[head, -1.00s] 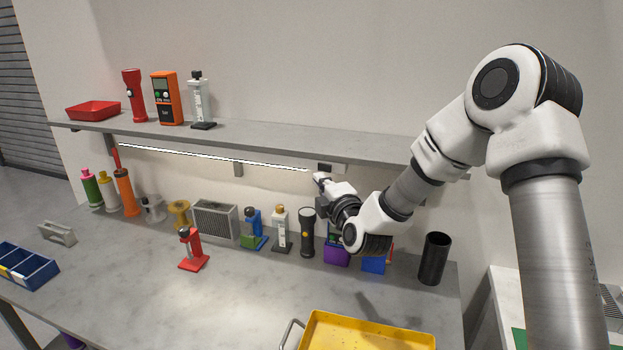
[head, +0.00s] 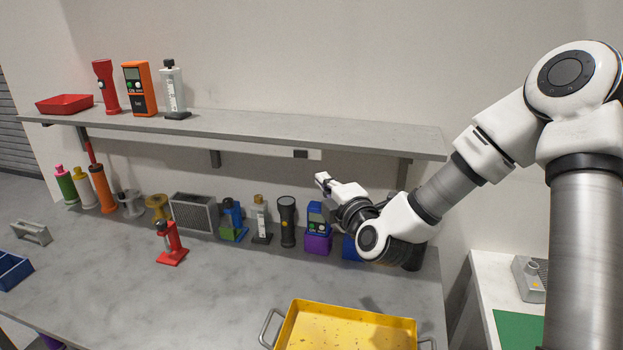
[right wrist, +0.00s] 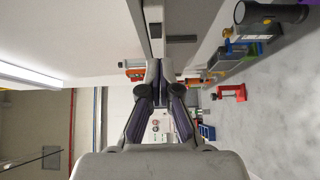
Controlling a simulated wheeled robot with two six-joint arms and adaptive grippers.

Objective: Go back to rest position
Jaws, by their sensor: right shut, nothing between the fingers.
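My right gripper (head: 323,180) is in the head view, above the back of the workbench and below the shelf, pointing left. It is shut and empty. In the right wrist view its fingers (right wrist: 158,75) come together at the tips with nothing between them. Below it in the head view stand a blue device in a purple base (head: 318,243) and a black flashlight (head: 287,222). My right arm reaches in from the right. My left gripper does not show.
The shelf (head: 300,137) runs close above the gripper. It carries a red tray (head: 64,104), a red flashlight (head: 106,88) and an orange meter (head: 139,89). A yellow tray (head: 350,325) lies at the bench front. A red stand (head: 171,245) is further left. The middle bench is clear.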

